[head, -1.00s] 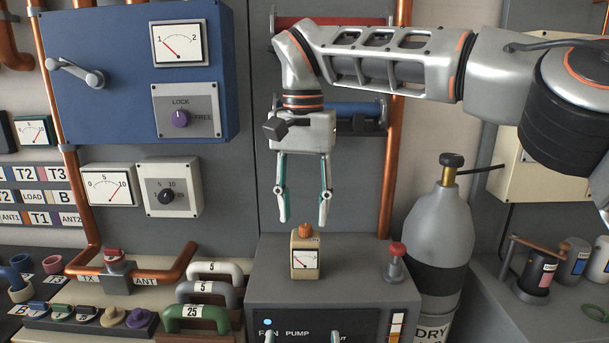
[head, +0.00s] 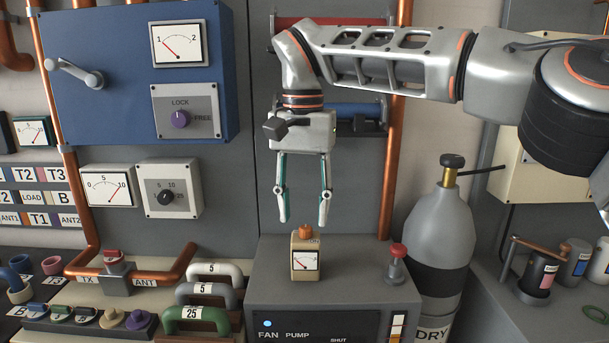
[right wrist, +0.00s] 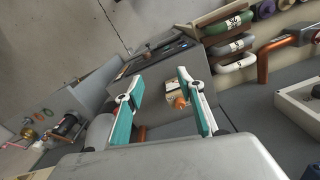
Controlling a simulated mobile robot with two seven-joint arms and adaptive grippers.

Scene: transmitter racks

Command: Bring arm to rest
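My right arm reaches in from the right in the head view, with its right gripper (head: 304,222) pointing down. Its two teal-and-silver fingers are apart, with nothing between them. Below the fingertips, a small beige meter (head: 305,262) with an orange top stands upright on the grey fan and pump box (head: 350,274); a gap shows between fingertips and meter. In the right wrist view the open fingers (right wrist: 160,85) also show, with the orange-topped meter (right wrist: 172,92) beyond them. My left gripper is not in view.
A grey gas cylinder (head: 432,230) stands right of the box, and a red-topped plunger (head: 397,262) sits on the box's right side. Handled blocks (head: 200,315) and a copper pipe (head: 180,265) are left. A blue panel (head: 120,110) hangs at upper left.

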